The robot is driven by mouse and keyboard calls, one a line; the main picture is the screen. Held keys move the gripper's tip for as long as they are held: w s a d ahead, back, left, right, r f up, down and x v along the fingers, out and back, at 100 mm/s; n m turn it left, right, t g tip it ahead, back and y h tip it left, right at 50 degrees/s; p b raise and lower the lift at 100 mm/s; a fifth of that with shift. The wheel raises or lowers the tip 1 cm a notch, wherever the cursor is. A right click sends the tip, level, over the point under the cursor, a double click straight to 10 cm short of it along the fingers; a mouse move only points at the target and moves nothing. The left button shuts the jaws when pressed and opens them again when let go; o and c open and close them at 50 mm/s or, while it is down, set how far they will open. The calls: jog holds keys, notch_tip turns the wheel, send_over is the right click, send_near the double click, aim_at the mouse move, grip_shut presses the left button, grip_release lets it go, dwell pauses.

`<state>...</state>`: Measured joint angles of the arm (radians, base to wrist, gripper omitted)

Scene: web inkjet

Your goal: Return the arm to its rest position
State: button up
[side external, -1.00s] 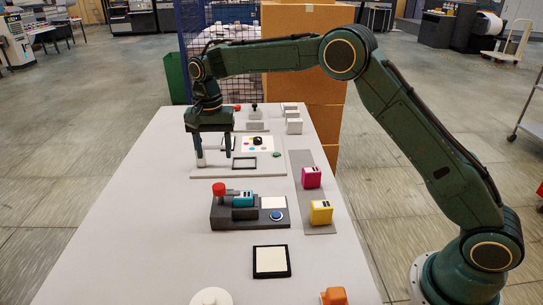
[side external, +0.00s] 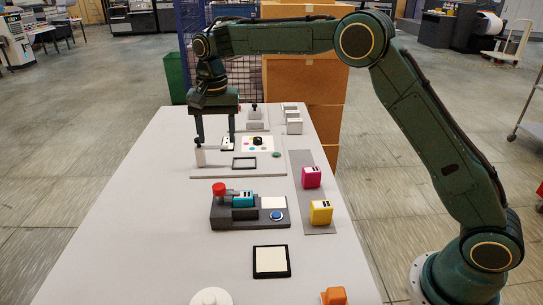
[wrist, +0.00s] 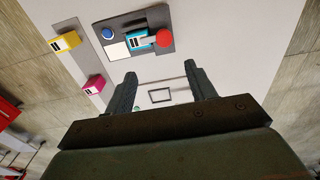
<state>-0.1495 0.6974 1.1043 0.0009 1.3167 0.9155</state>
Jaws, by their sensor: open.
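My gripper (side external: 216,139) hangs pointing down over the far part of the table, above the left side of a grey plate, with its two fingers apart. In the wrist view my gripper (wrist: 160,85) is open and nothing shows between the fingers except the table and a black square frame (wrist: 159,96) beyond. My arm reaches across the table from its base at the lower right, its elbow raised high.
On the table (side external: 130,240), a dark block with a red knob (side external: 219,189) and a cyan cartridge (side external: 243,198) stands in the middle. Magenta (side external: 311,177) and yellow (side external: 321,212) cartridges sit on a grey strip at right. Cardboard boxes (side external: 306,100) stand behind. The table's left side is clear.

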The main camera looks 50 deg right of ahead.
jog(key=s+d+r+n+t, duration=0.1)
jog(key=s+d+r+n, duration=0.15)
jog(key=s+r, duration=0.5)
jog(key=s+d+r+n+t, duration=0.2)
jog(key=s+d+r, duration=0.15)
jog(key=s, duration=0.65)
jog(key=s+d+f+n+t, duration=0.1)
jog(key=s+f+n, duration=0.1)
jog(key=s, duration=0.8)
jog(key=s+d+f+n+t, duration=0.1)
jog(key=s+f+n, duration=0.1)
jog(key=s, duration=0.9)
jog(key=shift+s+d+f, duration=0.2)
jog(key=shift+s+d, duration=0.05)
jog(key=shift+c, duration=0.2)
